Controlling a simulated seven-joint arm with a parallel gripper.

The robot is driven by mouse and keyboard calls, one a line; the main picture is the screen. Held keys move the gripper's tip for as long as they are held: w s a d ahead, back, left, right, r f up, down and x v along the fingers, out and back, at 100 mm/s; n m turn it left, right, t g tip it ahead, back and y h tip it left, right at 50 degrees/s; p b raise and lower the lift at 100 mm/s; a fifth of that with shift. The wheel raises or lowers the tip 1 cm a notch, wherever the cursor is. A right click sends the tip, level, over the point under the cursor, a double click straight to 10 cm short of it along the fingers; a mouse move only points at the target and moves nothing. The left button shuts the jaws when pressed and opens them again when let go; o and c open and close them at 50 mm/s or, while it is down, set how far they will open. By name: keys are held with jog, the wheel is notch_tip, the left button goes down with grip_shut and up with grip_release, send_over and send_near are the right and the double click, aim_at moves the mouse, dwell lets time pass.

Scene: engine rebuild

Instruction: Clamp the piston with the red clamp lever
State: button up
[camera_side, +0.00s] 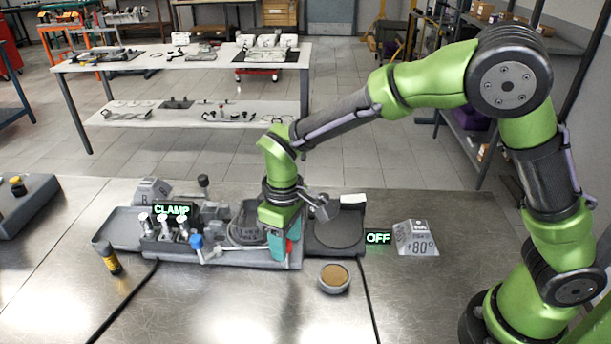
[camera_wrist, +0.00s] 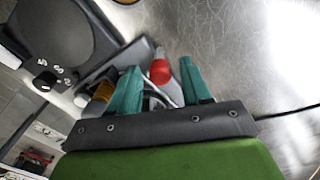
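My gripper (camera_side: 281,256) points down at the right end of the grey clamp fixture (camera_side: 225,256) in the side view. In the wrist view my gripper (camera_wrist: 160,66) has its two teal fingers apart. The red knob of the clamp lever (camera_wrist: 160,72) shows between them, with a visible gap to each finger. In the side view a bit of red lever (camera_side: 289,247) shows beside the teal fingers. I cannot clearly identify the piston; my gripper covers part of the fixture. An orange-brown part (camera_wrist: 102,92) shows beside the left finger in the wrist view.
A lit CLAMP sign (camera_side: 171,210) and a blue-tipped lever (camera_side: 197,242) are on the left. A hot plate (camera_side: 338,232) with an OFF sign (camera_side: 378,238) stands right. A round brown-topped part (camera_side: 334,278) lies in front. The front table is mostly clear.

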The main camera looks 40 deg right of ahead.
grip_shut()
jog(key=shift+a+m, duration=0.15)
jog(key=shift+m, duration=0.15)
jog(key=shift+w+a+r+m, duration=0.1)
jog(key=shift+w+a+m, duration=0.55)
jog(key=shift+m, duration=1.9)
jog(key=shift+w+a+f+m, duration=0.1)
jog(key=shift+w+a+m, duration=0.5)
jog(key=shift+m, duration=1.9)
jog(key=shift+w+a+r+m, duration=0.1)
jog(key=shift+w+a+m, duration=0.55)
jog(key=shift+m, duration=1.9)
jog(key=shift+w+d, duration=0.1)
jog(key=shift+o, duration=0.8)
grip_release()
